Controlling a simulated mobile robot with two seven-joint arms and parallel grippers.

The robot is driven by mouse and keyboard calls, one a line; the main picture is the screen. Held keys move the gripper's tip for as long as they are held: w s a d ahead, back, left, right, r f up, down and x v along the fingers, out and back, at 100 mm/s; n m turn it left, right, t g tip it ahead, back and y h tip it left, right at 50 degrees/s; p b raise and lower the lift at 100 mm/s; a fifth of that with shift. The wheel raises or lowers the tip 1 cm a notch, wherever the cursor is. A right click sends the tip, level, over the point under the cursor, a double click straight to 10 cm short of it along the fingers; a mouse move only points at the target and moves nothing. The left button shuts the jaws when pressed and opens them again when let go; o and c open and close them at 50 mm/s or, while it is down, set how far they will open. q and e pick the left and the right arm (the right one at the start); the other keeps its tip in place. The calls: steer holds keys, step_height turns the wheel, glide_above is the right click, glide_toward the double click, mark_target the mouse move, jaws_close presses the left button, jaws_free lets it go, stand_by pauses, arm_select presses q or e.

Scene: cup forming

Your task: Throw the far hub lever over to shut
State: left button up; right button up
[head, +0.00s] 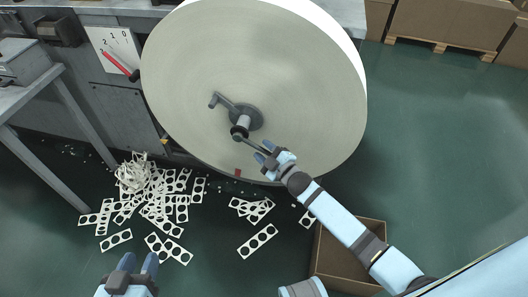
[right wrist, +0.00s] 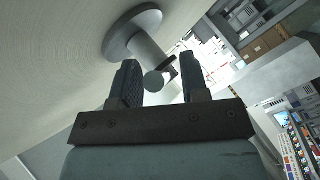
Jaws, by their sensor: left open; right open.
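A dark grey hub (head: 246,117) sits at the centre of a large pale reel. One lever (head: 226,102) runs from the hub up and left to a knobbed end. A second thin lever (head: 252,144) runs from the spindle end down and right towards my right gripper (head: 266,155). I cannot tell which is the far lever. The right gripper is open at the reel's face. In the right wrist view, the hub flange (right wrist: 132,34) is beyond the open fingers, and a rounded grey end (right wrist: 154,82) shows between them; contact is unclear. My left gripper (head: 134,268) is open, low at the left, away from the reel.
The reel (head: 300,75) fills the upper middle. Punched card strips (head: 155,200) litter the floor. A cardboard box (head: 335,260) stands below my right arm. The floor at right is clear.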

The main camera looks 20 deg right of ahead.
steer(key=shift+w, duration=0.15)
steer(key=shift+c, duration=0.4)
jaws_close()
